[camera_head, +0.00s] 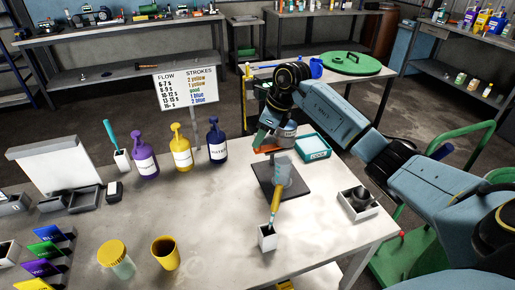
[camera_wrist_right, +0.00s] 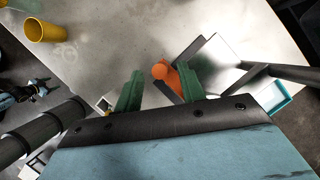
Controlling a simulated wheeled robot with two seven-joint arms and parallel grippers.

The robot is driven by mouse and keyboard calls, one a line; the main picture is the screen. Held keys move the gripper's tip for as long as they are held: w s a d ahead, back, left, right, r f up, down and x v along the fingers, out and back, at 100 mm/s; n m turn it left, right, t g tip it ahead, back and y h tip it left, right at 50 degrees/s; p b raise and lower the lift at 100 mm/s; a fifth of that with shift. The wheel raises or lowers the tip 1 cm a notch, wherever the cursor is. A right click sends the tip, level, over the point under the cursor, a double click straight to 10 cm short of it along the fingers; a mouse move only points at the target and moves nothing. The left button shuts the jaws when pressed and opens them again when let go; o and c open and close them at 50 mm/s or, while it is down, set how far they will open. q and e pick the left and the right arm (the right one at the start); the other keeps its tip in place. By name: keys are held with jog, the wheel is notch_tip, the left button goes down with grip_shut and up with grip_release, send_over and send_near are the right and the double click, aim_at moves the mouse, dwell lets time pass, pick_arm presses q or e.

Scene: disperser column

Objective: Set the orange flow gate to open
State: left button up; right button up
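The orange flow gate (camera_head: 268,149) shows as an orange piece on the dark disperser stand (camera_head: 262,178), partly hidden by my right gripper in the head view. In the right wrist view the orange gate (camera_wrist_right: 172,76) has a rounded end and lies between the two green fingers of my right gripper (camera_wrist_right: 160,76). The fingers are apart, with a gap to the rounded end on the left; contact on the right side cannot be told. In the head view my right gripper (camera_head: 262,138) is at the stand's upper part. My left gripper is not in view.
Behind the stand is a teal-rimmed tray (camera_head: 314,147). In front is a small white holder (camera_head: 267,238) with a yellow-handled tool.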

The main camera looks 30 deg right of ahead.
jog(key=shift+b+x, duration=0.55)
jog(key=shift+x, duration=0.65)
grip_shut()
